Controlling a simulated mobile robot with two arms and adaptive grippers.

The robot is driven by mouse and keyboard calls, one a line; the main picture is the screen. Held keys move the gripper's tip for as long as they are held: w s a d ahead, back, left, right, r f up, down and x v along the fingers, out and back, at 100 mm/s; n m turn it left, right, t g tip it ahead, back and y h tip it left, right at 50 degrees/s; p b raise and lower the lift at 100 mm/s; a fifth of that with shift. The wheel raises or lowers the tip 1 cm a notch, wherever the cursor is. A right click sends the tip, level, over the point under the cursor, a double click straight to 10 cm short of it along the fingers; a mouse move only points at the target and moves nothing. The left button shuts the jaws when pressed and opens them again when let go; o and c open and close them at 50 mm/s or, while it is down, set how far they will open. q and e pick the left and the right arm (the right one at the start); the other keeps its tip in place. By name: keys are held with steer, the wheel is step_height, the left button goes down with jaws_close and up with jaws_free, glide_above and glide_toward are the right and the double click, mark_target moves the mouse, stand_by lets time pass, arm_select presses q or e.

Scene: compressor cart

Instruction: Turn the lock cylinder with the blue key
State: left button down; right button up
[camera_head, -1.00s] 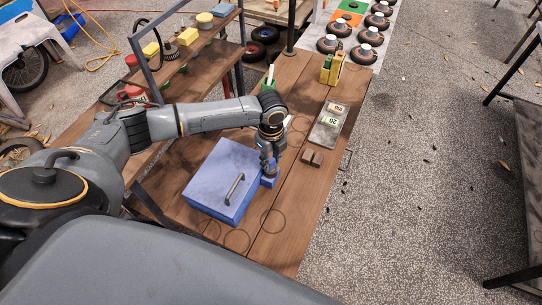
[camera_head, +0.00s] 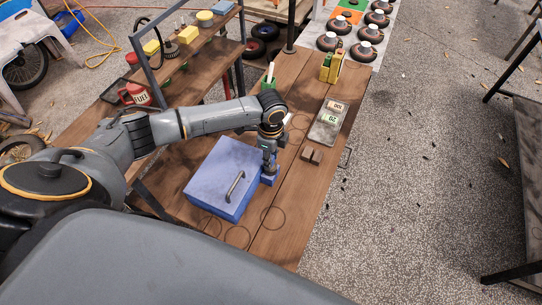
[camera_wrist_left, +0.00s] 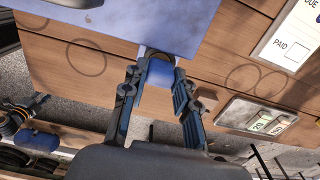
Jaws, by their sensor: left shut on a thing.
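The blue box (camera_head: 212,180) with a grey bar handle (camera_head: 235,186) stands on the wooden bench. My left gripper (camera_head: 269,168) points down at the box's right side, just above a small blue piece (camera_head: 268,180) there. In the left wrist view the box (camera_wrist_left: 165,22) fills the top. My left gripper's two fingers (camera_wrist_left: 155,80) stand either side of a blue part (camera_wrist_left: 160,73), seemingly the key's head, and are shut on it. A round, darker brassy part, likely the lock cylinder (camera_wrist_left: 156,53), shows partly between it and the box. The key's shaft is hidden. My right gripper is not seen.
A metal tray with number cards (camera_head: 327,124) and a small brown block (camera_head: 312,155) lie right of the box. A green cup (camera_head: 268,84) and yellow-green containers (camera_head: 332,66) stand farther back. The bench's front right is clear apart from drawn rings.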

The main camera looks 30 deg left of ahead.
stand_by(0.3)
arm_select(q)
steer(key=n, duration=0.3)
stand_by(0.3)
steer(key=c, duration=1)
jaws_free()
steer(key=shift+a, duration=0.1)
steer(key=shift+o, duration=0.2)
steer(key=shift+r, duration=4)
steer(key=shift+f, duration=0.1)
